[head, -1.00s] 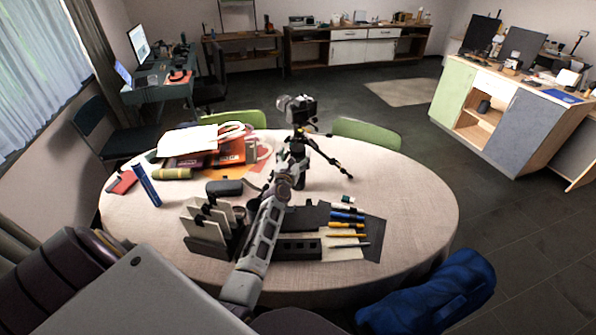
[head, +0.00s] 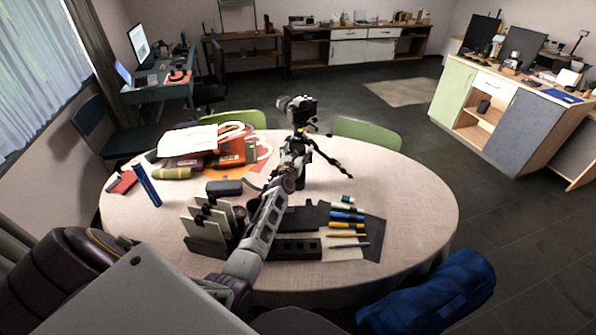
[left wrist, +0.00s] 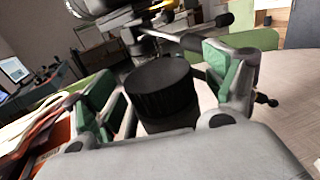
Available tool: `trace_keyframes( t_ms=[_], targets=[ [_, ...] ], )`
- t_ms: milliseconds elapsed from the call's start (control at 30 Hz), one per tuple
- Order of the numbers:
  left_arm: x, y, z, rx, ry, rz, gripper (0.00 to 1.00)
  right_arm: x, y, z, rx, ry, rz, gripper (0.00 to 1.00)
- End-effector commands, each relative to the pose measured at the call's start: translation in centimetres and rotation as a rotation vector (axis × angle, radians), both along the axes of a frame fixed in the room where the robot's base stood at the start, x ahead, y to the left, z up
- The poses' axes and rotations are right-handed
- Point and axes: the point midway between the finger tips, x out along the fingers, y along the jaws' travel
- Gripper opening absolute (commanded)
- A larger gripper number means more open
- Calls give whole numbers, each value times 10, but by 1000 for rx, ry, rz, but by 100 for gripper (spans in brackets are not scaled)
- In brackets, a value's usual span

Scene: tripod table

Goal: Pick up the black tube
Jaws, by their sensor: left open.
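The black tube (left wrist: 162,92) stands upright in the left wrist view, a dark cylinder with a ribbed, flat-topped upper end. It lies between the two green-padded fingers of my left gripper (head: 293,158). The fingers are open, with a gap showing on the tube's left side; the right finger is closer, and I cannot tell whether it touches. In the head view my gripper and arm mostly hide the tube, at the foot of the camera tripod (head: 325,155). My right gripper is not in view.
The camera (head: 298,108) on the tripod stands close behind my left gripper. A file holder (head: 207,225) and a dark organiser (head: 298,248) sit by my forearm. Pens and markers (head: 347,226) lie to the right. The round table's (head: 415,205) right side is clear.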

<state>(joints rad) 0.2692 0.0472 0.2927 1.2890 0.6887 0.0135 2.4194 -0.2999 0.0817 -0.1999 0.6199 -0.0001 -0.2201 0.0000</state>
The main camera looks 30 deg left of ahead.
Motion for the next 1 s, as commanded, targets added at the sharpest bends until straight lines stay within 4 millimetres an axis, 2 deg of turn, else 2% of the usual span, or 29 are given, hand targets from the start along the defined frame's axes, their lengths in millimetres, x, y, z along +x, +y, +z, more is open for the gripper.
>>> trace_keyframes(
  t_ms=[267,867,1000],
  targets=[
    [0,0,0,0,0,0,85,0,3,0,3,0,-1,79],
    [0,0,0,0,0,0,9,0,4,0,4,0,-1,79],
    [0,0,2,1,-3,0,8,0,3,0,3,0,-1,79]
  ],
)
